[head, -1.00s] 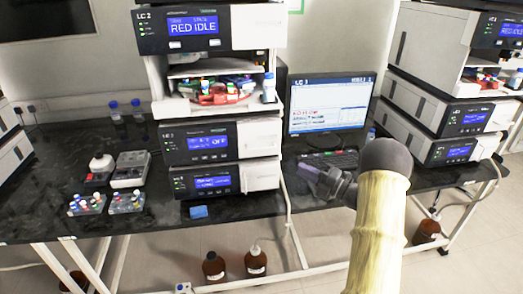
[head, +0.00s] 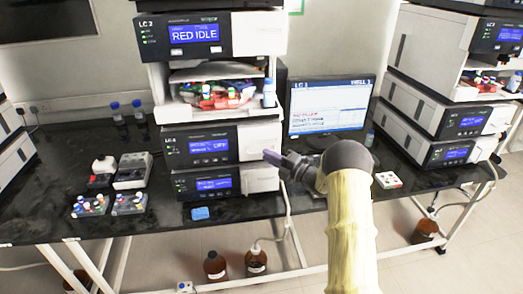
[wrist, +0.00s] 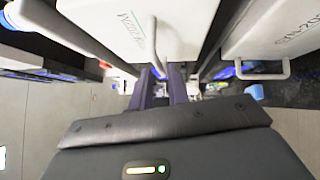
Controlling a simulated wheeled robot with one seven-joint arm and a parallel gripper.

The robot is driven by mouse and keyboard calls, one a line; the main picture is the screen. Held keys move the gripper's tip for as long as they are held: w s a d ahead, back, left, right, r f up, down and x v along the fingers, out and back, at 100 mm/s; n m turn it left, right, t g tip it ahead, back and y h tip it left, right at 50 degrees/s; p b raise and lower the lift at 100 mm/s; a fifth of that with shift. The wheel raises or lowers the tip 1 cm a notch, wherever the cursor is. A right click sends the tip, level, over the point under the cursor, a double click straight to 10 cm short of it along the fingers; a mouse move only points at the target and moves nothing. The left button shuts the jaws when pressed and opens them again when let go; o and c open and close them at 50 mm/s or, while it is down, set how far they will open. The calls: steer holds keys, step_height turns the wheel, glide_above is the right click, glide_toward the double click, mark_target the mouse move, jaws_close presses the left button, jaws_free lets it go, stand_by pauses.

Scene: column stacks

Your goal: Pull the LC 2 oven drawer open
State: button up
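The central stack carries an LC 2 label on its top module (head: 212,36). Lower in it is a module whose blue screen seems to read OFF (head: 208,146), with a plain white front panel (head: 258,140) at its right. My gripper (head: 270,156) is in front of the lower right of this panel. In the wrist view, a white front with a slim bar handle (wrist: 152,42) is just beyond my gripper (wrist: 164,72). The two dark purple fingers stand apart, with a gap between them. The handle's end is close to the fingertips; whether it lies between them is unclear. No open drawer shows.
A monitor (head: 327,105) stands right of the stack, and a small white tray (head: 388,180) lies beyond my arm. Brown bottles (head: 256,262) stand on the floor below.

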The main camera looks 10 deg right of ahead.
steer(key=shift+p+x, duration=0.35)
steer(key=shift+x, duration=1.6)
jaws_close()
